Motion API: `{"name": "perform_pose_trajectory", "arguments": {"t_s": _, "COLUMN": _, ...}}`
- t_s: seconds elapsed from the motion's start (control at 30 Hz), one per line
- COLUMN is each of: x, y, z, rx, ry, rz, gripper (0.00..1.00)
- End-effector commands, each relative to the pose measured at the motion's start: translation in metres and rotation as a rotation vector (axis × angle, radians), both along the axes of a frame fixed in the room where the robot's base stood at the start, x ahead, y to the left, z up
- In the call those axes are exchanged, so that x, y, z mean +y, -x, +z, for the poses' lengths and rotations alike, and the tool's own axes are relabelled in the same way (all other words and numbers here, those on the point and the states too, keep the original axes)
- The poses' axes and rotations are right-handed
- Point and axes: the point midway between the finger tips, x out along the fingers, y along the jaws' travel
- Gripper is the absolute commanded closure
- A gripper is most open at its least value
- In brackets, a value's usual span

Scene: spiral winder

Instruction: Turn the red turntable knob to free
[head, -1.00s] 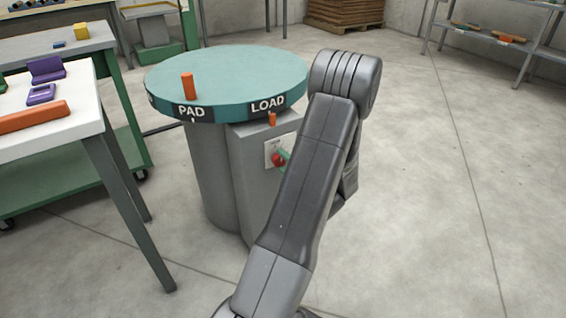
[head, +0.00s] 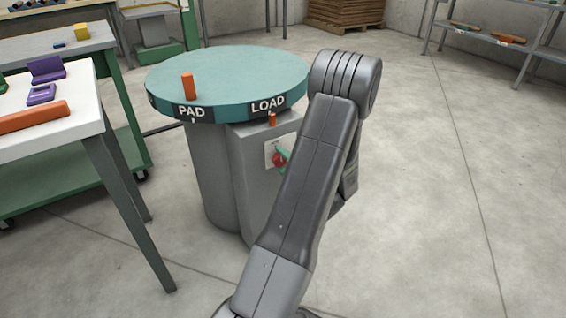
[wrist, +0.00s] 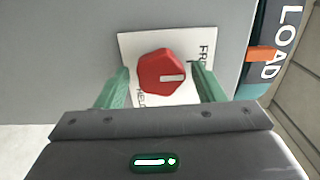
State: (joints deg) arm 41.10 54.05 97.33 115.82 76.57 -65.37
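The red turntable knob (wrist: 162,72) sits on a white label plate (wrist: 128,45) on the grey cabinet. It also shows in the head view (head: 279,160), partly covered by my finger and arm. The knob's white mark points right in the wrist view, toward the plate side with the partly hidden FREE lettering. HELD is at the plate's lower edge. My gripper (wrist: 161,73) has its two green fingers on either side of the knob, with visible gaps to it. It is open and holds nothing. Fingertip depth relative to the knob is unclear.
The teal turntable (head: 228,72) stands above the cabinet (head: 254,180), with PAD and LOAD rim labels and an orange peg (head: 188,86) on top. A white-topped table (head: 80,128) is at the left. The floor at the right is clear.

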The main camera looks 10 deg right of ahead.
Motion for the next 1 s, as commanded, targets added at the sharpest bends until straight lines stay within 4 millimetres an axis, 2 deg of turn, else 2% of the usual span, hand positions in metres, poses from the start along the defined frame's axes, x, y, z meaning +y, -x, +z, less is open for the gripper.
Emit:
{"name": "perform_pose_trajectory", "arguments": {"t_s": 0.2, "x": -0.001, "y": 0.001, "z": 0.0, "rx": 0.0, "ry": -0.001, "rz": -0.001, "gripper": 0.38}}
{"name": "perform_pose_trajectory", "arguments": {"t_s": 0.33, "x": -0.005, "y": 0.011, "z": 0.001, "rx": 0.002, "ry": -0.002, "rz": -0.003, "gripper": 0.38}}
{"name": "perform_pose_trajectory", "arguments": {"t_s": 0.8, "x": -0.038, "y": 0.1, "z": 0.002, "rx": 0.001, "ry": -0.002, "rz": -0.006, "gripper": 0.38}}
{"name": "perform_pose_trajectory", "arguments": {"t_s": 1.0, "x": -0.045, "y": 0.123, "z": 0.001, "rx": 0.001, "ry": -0.002, "rz": -0.003, "gripper": 0.38}}
